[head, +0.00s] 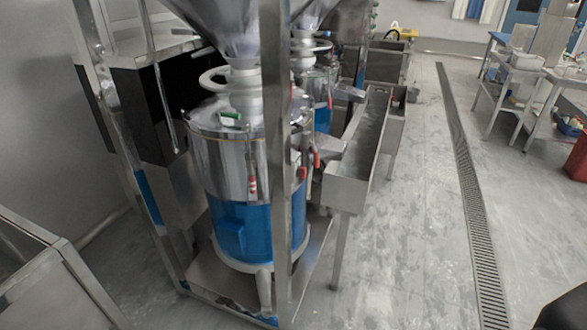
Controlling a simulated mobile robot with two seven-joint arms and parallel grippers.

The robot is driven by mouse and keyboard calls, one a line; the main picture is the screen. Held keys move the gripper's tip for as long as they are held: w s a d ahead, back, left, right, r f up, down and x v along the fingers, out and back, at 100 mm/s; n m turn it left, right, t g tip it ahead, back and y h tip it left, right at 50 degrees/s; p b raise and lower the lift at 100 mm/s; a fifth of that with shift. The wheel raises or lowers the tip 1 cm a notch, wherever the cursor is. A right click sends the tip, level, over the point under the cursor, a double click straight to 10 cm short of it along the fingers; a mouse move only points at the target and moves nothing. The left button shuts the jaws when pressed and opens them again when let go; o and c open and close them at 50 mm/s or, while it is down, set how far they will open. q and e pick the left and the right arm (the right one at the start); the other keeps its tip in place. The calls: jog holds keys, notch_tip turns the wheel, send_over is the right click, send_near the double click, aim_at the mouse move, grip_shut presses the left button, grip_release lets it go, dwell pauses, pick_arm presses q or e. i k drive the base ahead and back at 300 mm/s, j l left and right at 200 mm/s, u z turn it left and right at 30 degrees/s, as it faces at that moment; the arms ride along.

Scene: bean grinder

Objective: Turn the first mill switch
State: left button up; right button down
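The nearest mill (228,160) stands inside a steel frame, with a shiny metal drum, a blue lower housing (242,232) and a hopper (225,22) above. A small green part (230,115) sits on top of its drum. Red-tipped handles (252,185) hang on its side. I cannot tell which part is the mill switch. A second mill (318,95) stands behind it, partly hidden by a frame post. Neither of my grippers is in view.
A steel trough (362,135) stands right of the mills. A vertical frame post (275,150) crosses in front of the near mill. A steel bin edge (45,270) is at lower left.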

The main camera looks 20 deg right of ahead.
aim_at(301, 171)
jog(key=i+l+u, duration=0.25)
jog(key=l, duration=0.7)
jog(key=l+u, duration=0.3)
jog(key=l, duration=2.3)
jog(key=l+u, duration=0.1)
jog(key=l, duration=1.55)
